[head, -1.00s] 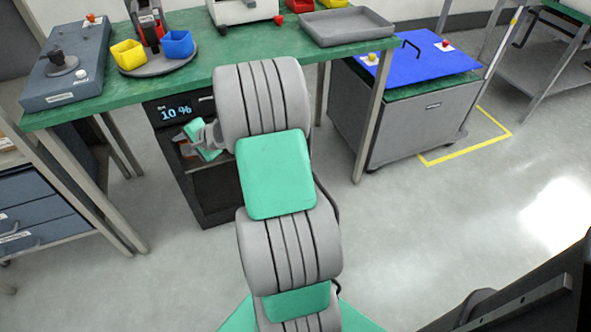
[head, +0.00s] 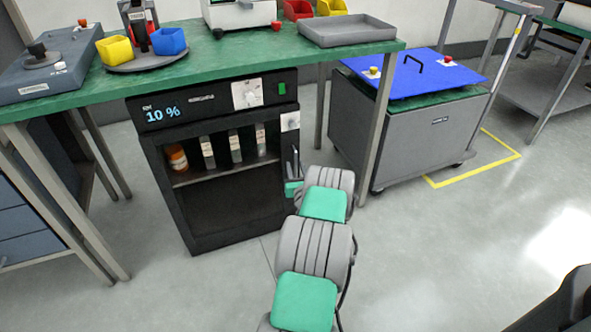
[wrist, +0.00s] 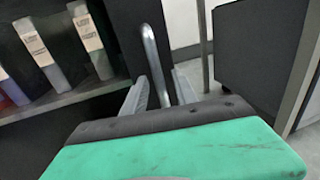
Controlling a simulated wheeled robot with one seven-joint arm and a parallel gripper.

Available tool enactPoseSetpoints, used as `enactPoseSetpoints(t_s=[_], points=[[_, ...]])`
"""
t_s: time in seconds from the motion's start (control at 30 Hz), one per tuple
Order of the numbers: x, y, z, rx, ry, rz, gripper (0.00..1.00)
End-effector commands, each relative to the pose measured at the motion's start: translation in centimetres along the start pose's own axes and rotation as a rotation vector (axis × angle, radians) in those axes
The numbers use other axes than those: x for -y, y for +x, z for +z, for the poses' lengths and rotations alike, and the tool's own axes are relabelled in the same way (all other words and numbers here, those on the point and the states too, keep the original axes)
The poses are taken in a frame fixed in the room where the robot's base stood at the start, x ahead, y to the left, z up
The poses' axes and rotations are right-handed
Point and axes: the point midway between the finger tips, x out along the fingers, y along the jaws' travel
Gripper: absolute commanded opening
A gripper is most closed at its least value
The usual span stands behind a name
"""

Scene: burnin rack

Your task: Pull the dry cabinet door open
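The black dry cabinet (head: 215,235) stands under the green bench, its display reading 10 %. The handle's lower end is hidden.
Bench legs and blue drawers (head: 30,235) are at left. The floor in front is clear.

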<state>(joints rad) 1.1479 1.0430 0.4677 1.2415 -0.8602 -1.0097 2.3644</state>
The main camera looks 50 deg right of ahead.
Motion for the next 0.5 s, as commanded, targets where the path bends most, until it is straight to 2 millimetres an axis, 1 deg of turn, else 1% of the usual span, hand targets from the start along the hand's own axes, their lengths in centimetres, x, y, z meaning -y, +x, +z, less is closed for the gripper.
enactPoseSetpoints(t_s=[0.1, 0.27, 0.5], points=[[0.02, 0.42, 0.06, 0.001, -0.001, 0.0, 0.34], [0.02, 0.39, 0.08, 0.0, -0.001, 0.0, 0.34], [0.0, 0.37, 0.07, 0.0, -0.001, 0.0, 0.15]])
